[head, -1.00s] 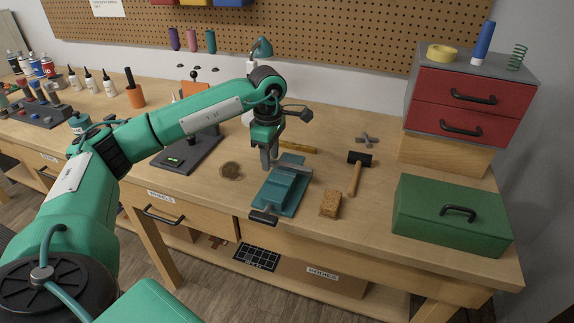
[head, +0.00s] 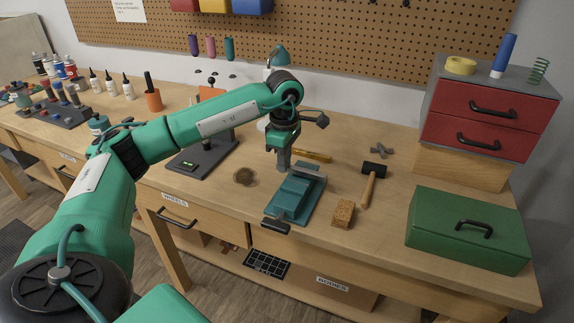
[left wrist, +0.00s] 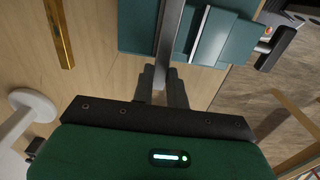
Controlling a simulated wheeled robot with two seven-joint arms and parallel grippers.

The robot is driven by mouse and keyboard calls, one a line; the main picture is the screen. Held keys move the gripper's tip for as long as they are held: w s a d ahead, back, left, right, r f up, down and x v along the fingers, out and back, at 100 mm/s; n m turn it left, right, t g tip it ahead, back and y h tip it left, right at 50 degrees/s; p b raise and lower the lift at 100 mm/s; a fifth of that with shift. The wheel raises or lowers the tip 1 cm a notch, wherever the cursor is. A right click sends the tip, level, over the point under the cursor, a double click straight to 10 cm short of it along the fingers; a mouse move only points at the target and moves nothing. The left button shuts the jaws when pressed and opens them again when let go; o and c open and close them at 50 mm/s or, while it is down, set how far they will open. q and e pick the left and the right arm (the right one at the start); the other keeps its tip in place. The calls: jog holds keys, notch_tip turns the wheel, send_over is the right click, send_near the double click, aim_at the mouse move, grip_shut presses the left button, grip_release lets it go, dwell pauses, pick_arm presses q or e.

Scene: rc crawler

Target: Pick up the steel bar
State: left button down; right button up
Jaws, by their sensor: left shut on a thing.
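The steel bar is a plain grey bar (left wrist: 171,32) running up from my left fingers in the left wrist view. In the head view its grey length (head: 311,171) extends right from the fingers, across the far end of the teal vise (head: 297,196). The vise also shows in the left wrist view (left wrist: 139,32). My left gripper (head: 283,165), also in the left wrist view (left wrist: 161,82), is shut on the near end of the bar, pointing down just left of the vise. I cannot tell whether the bar touches the vise. My right gripper is not in view.
A brass-coloured bar (head: 312,156) lies behind the vise. A hammer (head: 369,186), a cork-like block (head: 343,213) and a green toolbox (head: 466,230) are to the right. A black stand (head: 203,150) is to the left. Clear bench lies around the brown round patch (head: 244,177).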

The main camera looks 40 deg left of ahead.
pick_arm(q)
notch_tip(320, 180, up, 19)
jog(key=p, duration=0.2)
pick_arm(e)
jog(key=s, duration=0.2)
jog(key=s+d+f, duration=0.1)
jog(key=shift+s+f, duration=0.1)
jog(key=shift+s, duration=0.2)
